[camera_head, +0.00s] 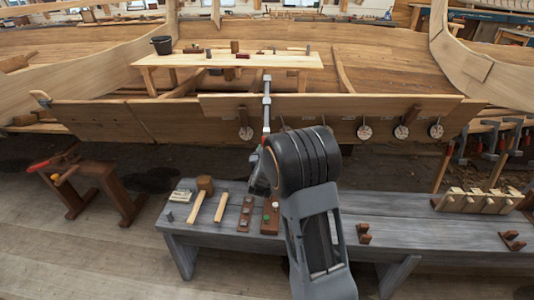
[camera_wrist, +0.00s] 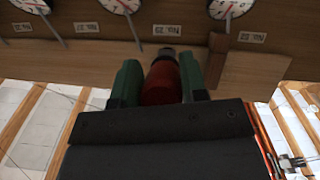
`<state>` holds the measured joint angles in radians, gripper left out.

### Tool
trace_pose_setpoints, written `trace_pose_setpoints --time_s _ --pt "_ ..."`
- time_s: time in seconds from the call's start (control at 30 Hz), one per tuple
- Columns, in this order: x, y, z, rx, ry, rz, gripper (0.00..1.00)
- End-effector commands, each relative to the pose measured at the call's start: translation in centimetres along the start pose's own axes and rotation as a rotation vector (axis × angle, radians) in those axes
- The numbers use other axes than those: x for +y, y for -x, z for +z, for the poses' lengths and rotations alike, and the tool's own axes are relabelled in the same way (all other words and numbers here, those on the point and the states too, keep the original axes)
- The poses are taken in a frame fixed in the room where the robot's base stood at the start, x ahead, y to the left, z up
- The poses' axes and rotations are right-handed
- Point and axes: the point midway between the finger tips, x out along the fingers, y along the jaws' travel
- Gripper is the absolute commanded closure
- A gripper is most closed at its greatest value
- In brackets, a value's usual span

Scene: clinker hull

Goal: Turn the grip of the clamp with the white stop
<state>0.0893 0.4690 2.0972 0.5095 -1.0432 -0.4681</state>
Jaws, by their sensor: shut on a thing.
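A clamp (camera_head: 267,88) with a long grey bar stands upright at the edge of the hull plank, in the middle of the head view. Its red grip (camera_wrist: 161,83) sits between the two green fingers of my gripper (camera_wrist: 160,74) in the wrist view, with a dark end beyond it. My gripper is shut on this grip. A little red also shows at the clamp's lower end in the head view, next to my dark wrist. My wrist hides most of the gripper there. A pale part shows on the bar, but I cannot tell whether it is the white stop.
Round white dials (camera_head: 364,132) hang along the hull plank (camera_head: 330,106), with numbered labels beside them in the wrist view. A grey bench (camera_head: 390,205) below holds mallets (camera_head: 204,186) and small blocks. More clamps (camera_head: 480,145) hang at the right. A wooden table (camera_head: 215,62) stands behind.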

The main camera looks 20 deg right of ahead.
Motion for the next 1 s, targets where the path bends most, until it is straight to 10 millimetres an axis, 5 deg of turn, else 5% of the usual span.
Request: trace_pose_setpoints --time_s 0.4,1.0 --pt "0.24 -0.07 -0.21 0.003 0.18 0.091 0.84" --pt "0.33 -0.11 -0.34 0.006 0.213 0.109 0.84"
